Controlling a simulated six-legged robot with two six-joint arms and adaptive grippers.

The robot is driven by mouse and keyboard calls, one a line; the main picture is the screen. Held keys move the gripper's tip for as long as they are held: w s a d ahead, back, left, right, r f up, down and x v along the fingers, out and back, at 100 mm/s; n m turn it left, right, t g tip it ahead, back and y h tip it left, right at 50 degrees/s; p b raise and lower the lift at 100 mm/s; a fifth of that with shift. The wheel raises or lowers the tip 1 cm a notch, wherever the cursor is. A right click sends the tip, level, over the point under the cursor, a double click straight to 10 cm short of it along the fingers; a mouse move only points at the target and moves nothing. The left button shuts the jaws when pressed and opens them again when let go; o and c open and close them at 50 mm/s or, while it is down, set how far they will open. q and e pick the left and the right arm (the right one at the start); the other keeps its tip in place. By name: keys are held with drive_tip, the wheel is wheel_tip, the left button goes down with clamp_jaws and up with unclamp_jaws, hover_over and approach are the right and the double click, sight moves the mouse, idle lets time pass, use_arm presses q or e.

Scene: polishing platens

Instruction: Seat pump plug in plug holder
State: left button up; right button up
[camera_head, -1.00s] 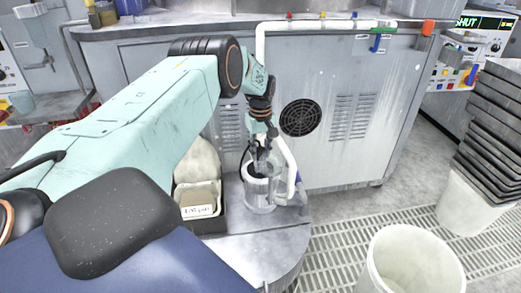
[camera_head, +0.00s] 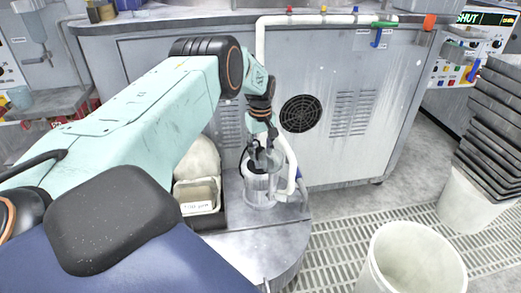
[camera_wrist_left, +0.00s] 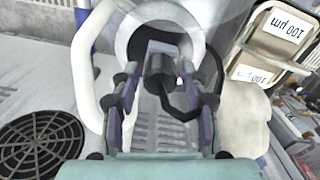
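The black pump plug (camera_wrist_left: 158,72) shows in the left wrist view between my left gripper's fingers, with a black cable (camera_wrist_left: 190,105) looping off to its right. My left gripper (camera_head: 264,158) is over the mouth of a clear, round container (camera_head: 262,194) on the grey stand. In the wrist view its fingers (camera_wrist_left: 160,82) stand apart, with gaps beside the plug, so it looks open. A pale round rim (camera_wrist_left: 128,40) lies just beyond the fingertips. I cannot tell which part is the plug holder or whether the plug sits in it. My right gripper is out of view.
A white pipe (camera_head: 260,50) runs down to the container. A labelled tray (camera_head: 198,206) with a pale bottle stands close on its left. The machine cabinet (camera_head: 370,150) is behind. A white bucket (camera_head: 410,240) and stacked dark trays (camera_head: 492,130) stand right, on floor grating.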

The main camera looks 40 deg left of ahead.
sight(261, 149)
use_arm(q)
drive_tip(key=shift+o, duration=0.8)
wheel_tip(261, 149, up, 12)
idle(0.7)
